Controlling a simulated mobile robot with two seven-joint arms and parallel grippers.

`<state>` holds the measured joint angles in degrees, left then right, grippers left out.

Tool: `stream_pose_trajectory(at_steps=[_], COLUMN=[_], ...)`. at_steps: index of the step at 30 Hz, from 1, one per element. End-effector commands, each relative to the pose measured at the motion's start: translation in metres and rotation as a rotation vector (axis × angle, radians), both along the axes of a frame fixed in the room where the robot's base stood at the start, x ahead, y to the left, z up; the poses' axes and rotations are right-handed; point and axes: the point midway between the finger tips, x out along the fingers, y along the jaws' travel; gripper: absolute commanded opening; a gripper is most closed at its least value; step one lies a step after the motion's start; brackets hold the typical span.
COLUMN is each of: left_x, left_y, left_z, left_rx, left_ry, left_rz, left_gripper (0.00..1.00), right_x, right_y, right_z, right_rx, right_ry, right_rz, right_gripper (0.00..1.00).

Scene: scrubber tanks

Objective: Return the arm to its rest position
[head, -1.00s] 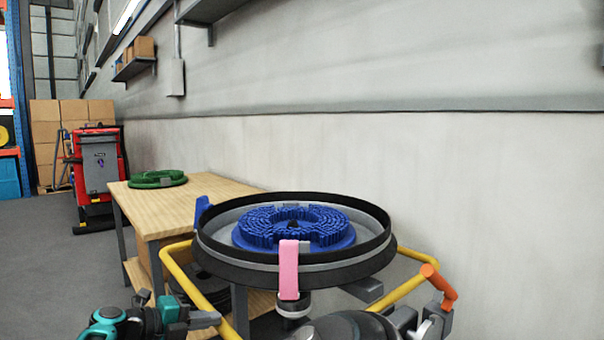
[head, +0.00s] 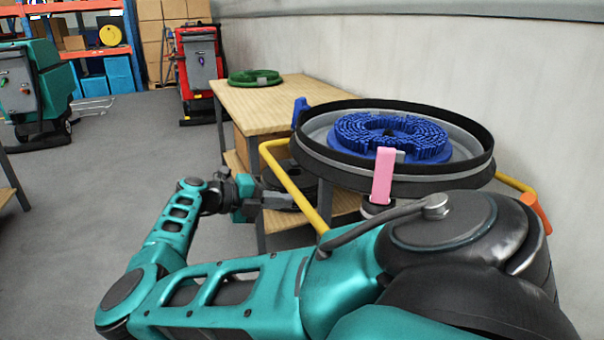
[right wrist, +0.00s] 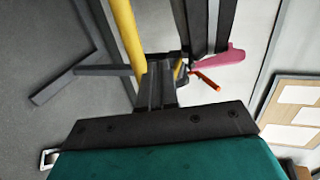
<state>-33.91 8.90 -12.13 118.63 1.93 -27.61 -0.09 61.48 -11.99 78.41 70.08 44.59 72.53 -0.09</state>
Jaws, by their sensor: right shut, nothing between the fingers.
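My right arm crosses the lower part of the head view in teal segments, from the lower right to the left and back in toward the middle. My right gripper (head: 287,201) is at its end, shut and empty, pointing right, and appears beside the yellow bar and the workbench legs. In the right wrist view my right gripper (right wrist: 157,68) shows its dark fingers together with nothing between them. The yellow bar (right wrist: 124,38) and a pink lever (right wrist: 232,56) lie beyond it. My left gripper is not in view.
A round black-rimmed deck (head: 318,163) holds a blue brush (head: 352,140), with a pink strap (head: 383,176) in front. A wooden workbench (head: 255,110) carries a green disc (head: 254,78). A red machine (head: 200,70) and a teal machine (head: 35,92) stand behind.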

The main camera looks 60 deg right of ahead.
Motion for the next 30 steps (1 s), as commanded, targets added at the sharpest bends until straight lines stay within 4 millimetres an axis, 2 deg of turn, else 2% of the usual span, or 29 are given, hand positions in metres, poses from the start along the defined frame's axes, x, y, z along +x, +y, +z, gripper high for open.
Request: stream_pose_trajectory(at_steps=[4,9,19,22,25,28,30], left_x=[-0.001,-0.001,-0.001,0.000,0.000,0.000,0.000], left_y=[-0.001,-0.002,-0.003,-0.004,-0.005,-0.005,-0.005], left_z=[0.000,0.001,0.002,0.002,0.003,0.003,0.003], left_rx=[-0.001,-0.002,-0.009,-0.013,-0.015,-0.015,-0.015], left_ry=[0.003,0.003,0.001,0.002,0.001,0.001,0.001], left_rz=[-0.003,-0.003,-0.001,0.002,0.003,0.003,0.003], left_gripper=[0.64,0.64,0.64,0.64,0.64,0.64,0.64], right_x=[0.019,0.032,0.035,0.031,0.023,0.018,0.023], right_y=[0.023,0.037,0.042,0.034,0.011,-0.016,-0.027], right_z=[0.004,0.006,0.008,0.010,0.021,0.046,0.068], right_rx=[-0.002,-0.005,-0.007,-0.043,-0.152,-0.329,-0.462], right_ry=[-0.001,-0.001,-0.001,0.017,0.077,0.191,0.298], right_rz=[0.000,-0.002,-0.004,0.012,0.074,0.204,0.329], right_gripper=[0.00,0.00,0.00,0.00,0.00,0.00,0.00])
